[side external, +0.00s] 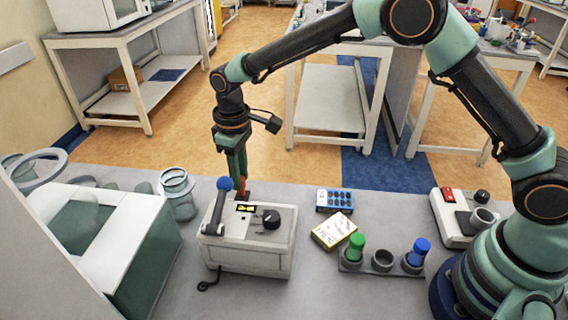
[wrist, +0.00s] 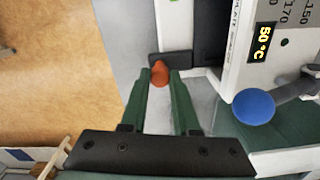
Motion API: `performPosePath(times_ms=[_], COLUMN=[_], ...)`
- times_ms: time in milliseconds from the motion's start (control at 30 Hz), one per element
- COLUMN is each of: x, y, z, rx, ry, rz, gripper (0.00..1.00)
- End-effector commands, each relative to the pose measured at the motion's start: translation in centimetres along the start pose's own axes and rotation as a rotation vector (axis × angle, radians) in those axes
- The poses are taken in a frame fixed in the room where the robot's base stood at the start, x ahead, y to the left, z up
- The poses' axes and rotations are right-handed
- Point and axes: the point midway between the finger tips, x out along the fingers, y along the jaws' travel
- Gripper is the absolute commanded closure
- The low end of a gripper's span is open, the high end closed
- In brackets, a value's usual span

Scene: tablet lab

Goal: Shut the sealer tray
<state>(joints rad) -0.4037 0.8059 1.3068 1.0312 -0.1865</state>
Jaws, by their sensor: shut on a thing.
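The sealer (side external: 250,255) is a white box on the grey bench in the side view, with a blue-balled lever (side external: 224,184) and a black dial (side external: 271,218). In the wrist view its display reads 50 °C. My gripper (wrist: 159,76) points down at the sealer's far side, its green fingers closed around an orange-red knob (wrist: 159,72). The knob sits at a dark bracket on what looks like the tray (wrist: 174,25), a pale-edged slab standing out beside the sealer body. In the side view the sealer hides most of the tray, and my gripper (side external: 241,186) is partly hidden.
Glass jars (side external: 178,190) and a white-green machine (side external: 130,235) stand left of the sealer. To its right are a blue box (side external: 335,200), a yellow-white box (side external: 334,231) and a rack (side external: 381,262) with green-capped and blue-capped tubes. The blue lever ball (wrist: 254,106) is close to my right finger.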

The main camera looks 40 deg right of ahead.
Motion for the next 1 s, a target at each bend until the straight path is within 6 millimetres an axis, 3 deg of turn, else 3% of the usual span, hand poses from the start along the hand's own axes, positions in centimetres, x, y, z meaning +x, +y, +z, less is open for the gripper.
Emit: performPosePath(times_ms=[133,467,500,567,867,1000], x=[-0.2,-0.2,-0.2,-0.2,-0.2,-1.4], y=[-2.0,-2.6,-2.6,-2.6,-2.4,-2.4], z=[0.3,0.4,0.4,0.4,0.4,0.3], rx=[-0.001,-0.004,-0.004,-0.005,-0.002,-0.001], ry=[0.006,0.004,0.003,0.002,0.003,0.006], rz=[0.001,0.001,0.001,0.0,0.001,0.001], gripper=[1.0,1.0,0.63,0.41,0.41,0.41])
